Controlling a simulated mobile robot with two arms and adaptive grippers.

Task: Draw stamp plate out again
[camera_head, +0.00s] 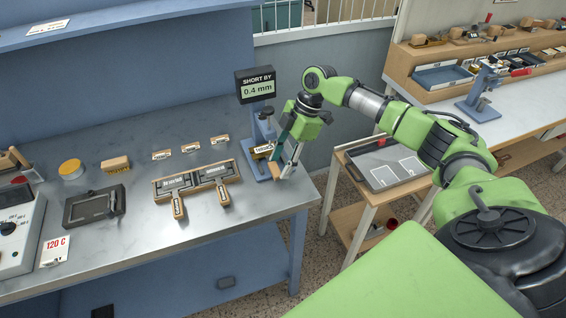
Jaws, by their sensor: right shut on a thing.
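A blue stamping press (257,168) stands near the right end of the metal bench (130,262). My right gripper (284,168) is in front of the press, close to its right side. It is shut on a small wooden handle (275,168). A brass-coloured piece with a pale label (262,151) shows at press height behind the gripper. The gripper partly covers this spot, so I cannot tell how far the stamp plate sits in the press. My left gripper is not in view.
A wooden rack (155,195) holds two lettered plates with handles toward the front. A display (256,87) reads "SHORT BY 0.4 mm". The front right bench surface is clear.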

